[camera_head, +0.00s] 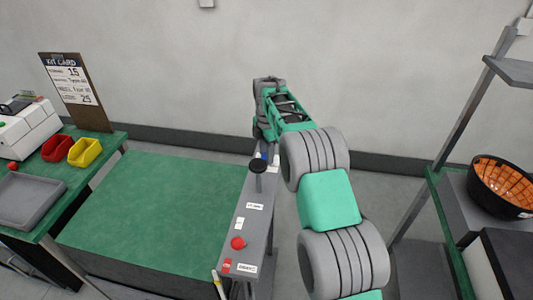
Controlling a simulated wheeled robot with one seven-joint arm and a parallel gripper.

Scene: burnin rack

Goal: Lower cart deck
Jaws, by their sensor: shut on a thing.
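The cart deck is a flat green top (165,200) on a dark body, left of the middle. A narrow grey control panel (246,222) runs along its right side. The panel carries a red button (238,243), a black knob on a short post (257,167), white labels and a small blue part (262,155) at its far end. My arm reaches over from the lower right. My gripper (267,146) points down at the panel's far end, shut on a small control there. My wrist hides most of the fingers and the held part.
On the left, a green bench holds a grey tray (28,201), a red bin (57,147), a yellow bin (85,152), a white machine (26,128) and a kit card clipboard (72,88). On the right, a metal rack holds an orange-lined black bowl (500,184). The deck top is bare.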

